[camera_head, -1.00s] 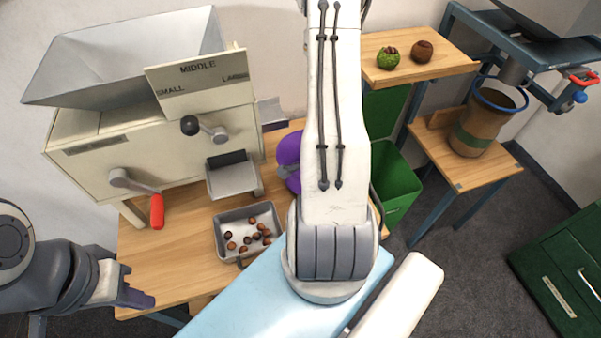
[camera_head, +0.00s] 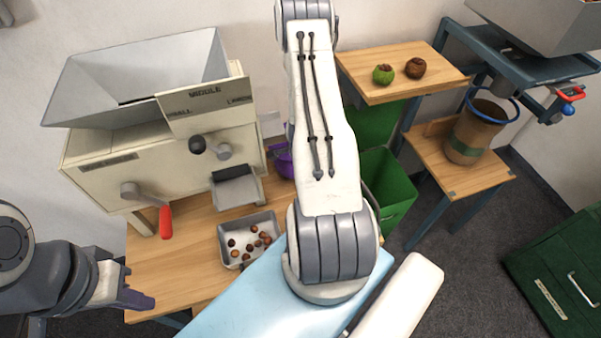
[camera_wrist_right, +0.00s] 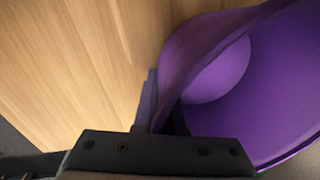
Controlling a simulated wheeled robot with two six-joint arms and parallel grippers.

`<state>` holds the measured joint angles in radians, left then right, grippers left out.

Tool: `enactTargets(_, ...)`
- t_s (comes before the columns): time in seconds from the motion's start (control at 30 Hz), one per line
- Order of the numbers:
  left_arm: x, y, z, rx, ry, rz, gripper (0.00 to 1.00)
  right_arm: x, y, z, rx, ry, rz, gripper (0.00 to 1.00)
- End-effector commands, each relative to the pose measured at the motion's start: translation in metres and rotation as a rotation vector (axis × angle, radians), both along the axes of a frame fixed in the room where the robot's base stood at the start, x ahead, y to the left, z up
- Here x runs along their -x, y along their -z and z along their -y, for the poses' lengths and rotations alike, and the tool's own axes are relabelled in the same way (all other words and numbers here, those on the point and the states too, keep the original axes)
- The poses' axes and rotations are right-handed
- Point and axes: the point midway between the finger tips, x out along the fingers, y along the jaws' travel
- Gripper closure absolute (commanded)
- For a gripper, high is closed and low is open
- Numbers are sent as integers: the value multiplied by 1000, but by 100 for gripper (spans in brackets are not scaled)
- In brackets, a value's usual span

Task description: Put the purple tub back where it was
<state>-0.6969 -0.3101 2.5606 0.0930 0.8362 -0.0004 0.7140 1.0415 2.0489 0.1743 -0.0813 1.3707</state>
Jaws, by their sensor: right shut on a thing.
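The purple tub (camera_head: 284,166) shows in part behind my right arm in the head view, at the back of the wooden table, right of the sorting machine. In the right wrist view the tub (camera_wrist_right: 285,85) fills the right side, with its hollow inside in sight. My right gripper (camera_wrist_right: 158,118) is shut on the tub's rim; the arm hides this gripper in the head view. I cannot tell if the tub touches the table. My left gripper (camera_head: 135,299) is apart from the tub, at the table's front left edge; its opening is not clear.
The sorting machine (camera_head: 110,175) with a red-handled crank stands left of the tub. A grey tray (camera_head: 228,224) of chestnuts lies in front of it. A green bin (camera_head: 388,190) stands to the right. A small shelf (camera_head: 370,92) holds two round items.

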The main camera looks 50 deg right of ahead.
Motion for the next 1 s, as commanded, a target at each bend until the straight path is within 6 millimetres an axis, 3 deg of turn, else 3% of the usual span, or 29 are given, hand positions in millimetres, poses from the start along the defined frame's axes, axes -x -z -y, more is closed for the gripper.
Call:
enactTargets(0.1, 0, -4, 0, 0, 0, 0, 100, 0, 9, 0, 1, 0, 1, 100)
enactTargets(0.43, 0, -1, 0, 1, 0, 1, 100, 0, 13, 1, 2, 1, 2, 100)
enactTargets(0.53, 0, -2, 0, 1, 0, 1, 100, 0, 12, 0, 1, 1, 2, 63)
enactTargets(0.87, 0, -3, 0, 1, 0, 1, 100, 0, 11, 0, 1, 1, 2, 63)
enactTargets(1.0, 0, -2, 0, 1, 0, 1, 100, 0, 2, 0, 2, 1, 3, 63)
